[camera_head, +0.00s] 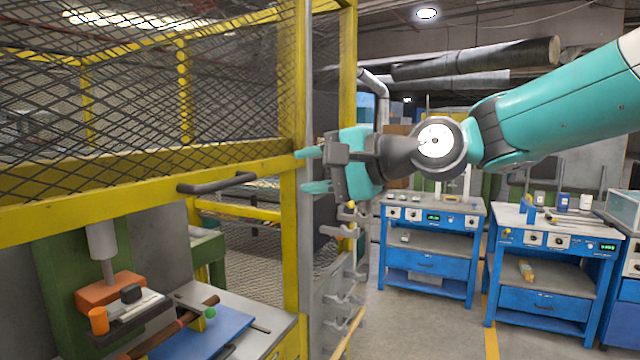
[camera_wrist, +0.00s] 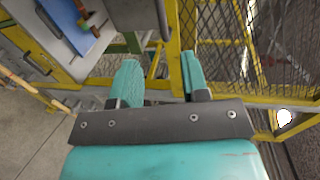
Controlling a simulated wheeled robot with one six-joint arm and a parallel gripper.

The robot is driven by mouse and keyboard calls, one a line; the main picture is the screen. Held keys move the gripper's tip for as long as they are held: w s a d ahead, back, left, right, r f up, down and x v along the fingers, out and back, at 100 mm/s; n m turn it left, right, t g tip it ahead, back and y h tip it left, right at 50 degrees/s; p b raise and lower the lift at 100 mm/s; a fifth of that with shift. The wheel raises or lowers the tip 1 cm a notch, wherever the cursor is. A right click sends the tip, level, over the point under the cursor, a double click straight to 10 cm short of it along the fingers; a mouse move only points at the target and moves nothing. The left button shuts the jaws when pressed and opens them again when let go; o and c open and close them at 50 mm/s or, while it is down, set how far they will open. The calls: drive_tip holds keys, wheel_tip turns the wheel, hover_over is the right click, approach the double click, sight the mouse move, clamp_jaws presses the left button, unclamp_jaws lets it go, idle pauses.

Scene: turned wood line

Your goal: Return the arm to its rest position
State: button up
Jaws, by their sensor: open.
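My gripper (camera_head: 306,171) is in the middle of the head view at the end of my teal arm, which reaches in from the right. It points left toward the yellow mesh cage (camera_head: 240,167) and its grey post. Whether it touches the post cannot be told. In the wrist view my gripper (camera_wrist: 160,82) shows two teal fingers spread apart with nothing between them. Beyond the fingers are yellow frame bars and mesh.
A black handle (camera_head: 218,184) sticks out from the cage. Below it a press bench holds a blue plate (camera_head: 215,335) and an orange block (camera_head: 108,290). Two blue workbenches (camera_head: 428,250) (camera_head: 545,300) stand at the right. Open floor lies between cage and benches.

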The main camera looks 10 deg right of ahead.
drive_tip(key=shift+s+d+r, duration=0.1)
drive_tip(key=shift+s+d, duration=0.25)
drive_tip(key=shift+d, duration=0.1)
drive_tip(key=s+d+f+n+g+h+b, duration=0.1)
drive_tip(key=s+d+f+n+g+h, duration=0.1)
drive_tip(key=s+f+n+g+h, duration=0.2)
drive_tip(key=s+d+f+n+g+h+b, duration=0.2)
drive_tip(key=s+f+n+g+h, duration=0.2)
drive_tip(key=s+f+n, duration=0.6)
drive_tip(key=s+f+g, duration=0.1)
drive_tip(key=s+f, duration=0.7)
drive_tip(key=s, duration=0.3)
drive_tip(key=shift+s+f+n+g, duration=0.3)
drive_tip(key=shift+s+f+n, duration=0.1)
